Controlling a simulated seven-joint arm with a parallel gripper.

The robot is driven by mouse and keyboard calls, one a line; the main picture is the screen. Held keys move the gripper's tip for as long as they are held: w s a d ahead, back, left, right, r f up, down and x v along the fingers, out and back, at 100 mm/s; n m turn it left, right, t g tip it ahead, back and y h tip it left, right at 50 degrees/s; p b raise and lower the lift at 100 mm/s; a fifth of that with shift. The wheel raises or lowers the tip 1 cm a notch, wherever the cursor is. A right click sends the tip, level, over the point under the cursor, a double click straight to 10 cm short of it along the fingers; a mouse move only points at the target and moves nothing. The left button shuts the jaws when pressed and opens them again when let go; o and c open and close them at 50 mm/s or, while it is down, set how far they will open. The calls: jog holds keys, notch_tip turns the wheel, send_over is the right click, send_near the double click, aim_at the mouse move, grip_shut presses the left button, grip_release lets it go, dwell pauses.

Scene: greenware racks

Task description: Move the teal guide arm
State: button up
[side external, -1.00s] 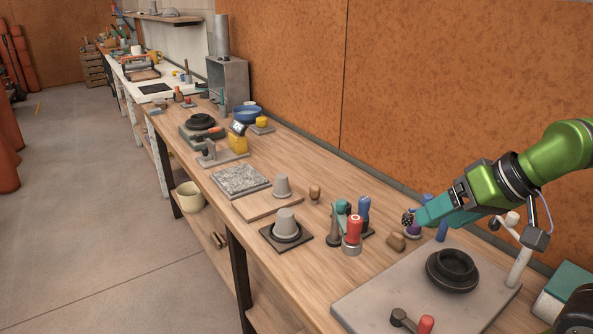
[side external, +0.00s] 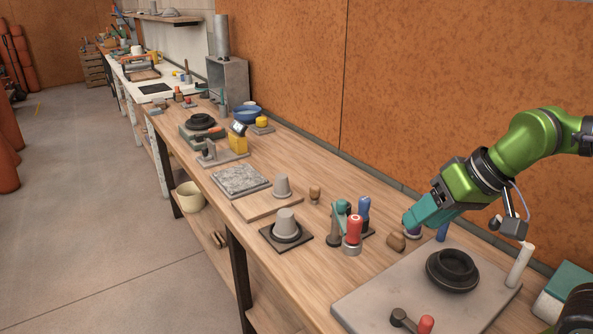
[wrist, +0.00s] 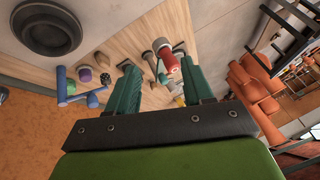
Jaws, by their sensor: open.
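A small teal piece that looks like the guide arm (side external: 342,207) stands in a cluster of upright tools on the bench. A red-topped cylinder (side external: 353,229) stands just in front of it, and a blue handle (side external: 364,207) is behind it to the right. My gripper (side external: 407,221) is right of this cluster and above the bench, its teal fingers pointing left and down. In the wrist view its fingers (wrist: 160,65) are apart, with the red-topped cylinder (wrist: 169,61) seen beyond the gap. A teal bit (wrist: 180,50) shows near the right finger. My gripper appears empty.
A grey board (side external: 385,297) with a dark round dish (side external: 452,269) and a pale post (side external: 519,266) lies right. A brown knob (side external: 396,242) sits below my gripper. A grey cup (side external: 286,222) on a dark tile is left of the cluster. The orange wall is behind.

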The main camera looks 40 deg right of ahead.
aim_at(342, 202)
jog(key=w+a+r+m+g+h, duration=0.1)
jog(key=w+r+m+g+h, duration=0.15)
jog(key=w, duration=0.65)
jog(key=w+a+r+m+g+h, duration=0.1)
jog(key=w+a+r+m+h, duration=0.2)
jog(key=w, duration=0.6)
jog(key=shift+m, duration=0.55)
jog(key=x, duration=1.7)
jog(key=shift+w+d+f, duration=0.1)
jog(key=shift+w+d, duration=0.2)
jog(key=shift+d, duration=0.2)
grip_shut()
